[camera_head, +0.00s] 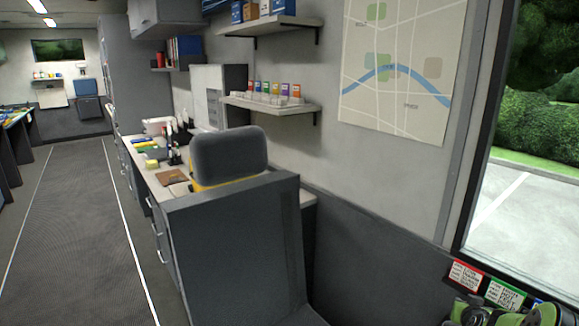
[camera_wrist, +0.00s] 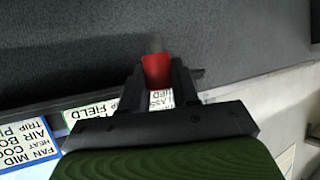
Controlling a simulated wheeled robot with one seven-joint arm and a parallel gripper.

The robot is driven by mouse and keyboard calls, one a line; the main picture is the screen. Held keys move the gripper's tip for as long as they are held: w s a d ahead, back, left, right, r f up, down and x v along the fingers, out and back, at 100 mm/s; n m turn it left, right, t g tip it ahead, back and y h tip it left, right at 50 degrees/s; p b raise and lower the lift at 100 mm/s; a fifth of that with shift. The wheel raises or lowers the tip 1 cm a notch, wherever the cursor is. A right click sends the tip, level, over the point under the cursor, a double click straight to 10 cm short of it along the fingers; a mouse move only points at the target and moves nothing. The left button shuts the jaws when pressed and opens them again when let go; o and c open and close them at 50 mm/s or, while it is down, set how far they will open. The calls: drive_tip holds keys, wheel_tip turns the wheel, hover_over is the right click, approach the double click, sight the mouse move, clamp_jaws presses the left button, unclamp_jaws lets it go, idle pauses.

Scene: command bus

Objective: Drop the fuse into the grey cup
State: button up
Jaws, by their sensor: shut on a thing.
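My gripper (camera_wrist: 157,66) shows in the wrist view with its two dark fingers closed on a small red fuse (camera_wrist: 156,74). A grey end of the fuse stands out beyond the fingertips, in front of a dark grey surface. In the head view only green and black parts of my arm show at the bottom right corner. The fuse cannot be seen there. I cannot make out a grey cup in either view.
Label cards, red-edged (camera_head: 466,275) and green-edged (camera_head: 505,294), lie by the low dark panel below the window. A desk (camera_head: 150,178) with pens and papers stands left of centre, behind a dark partition (camera_head: 235,240). The aisle floor (camera_head: 75,230) at left is clear.

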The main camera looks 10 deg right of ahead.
drive_tip(key=shift+w+d+r, duration=0.1)
drive_tip(key=shift+w+r, duration=0.05)
drive_tip(key=shift+r, duration=0.05)
drive_tip(key=shift+s+d+r+h, duration=0.3)
drive_tip(key=shift+s+d, duration=0.05)
drive_tip(key=shift+d, duration=0.35)
drive_tip(key=f+b, duration=0.1)
drive_tip(key=f, duration=0.2)
drive_tip(key=f+b, duration=0.2)
drive_tip(key=f, duration=0.1)
drive_tip(key=shift+d+f+b, duration=0.2)
drive_tip(key=shift+f+b, duration=0.1)
drive_tip(key=shift+f, duration=0.05)
drive_tip(key=o, duration=1.1)
drive_tip(key=shift+a, duration=0.15)
drive_tip(key=shift+c, duration=0.2)
drive_tip(key=shift+r, duration=0.1)
drive_tip(key=p+v, duration=0.2)
drive_tip(key=v, duration=1.3)
drive_tip(key=shift+s+a+r, duration=0.2)
drive_tip(key=shift+r, duration=0.05)
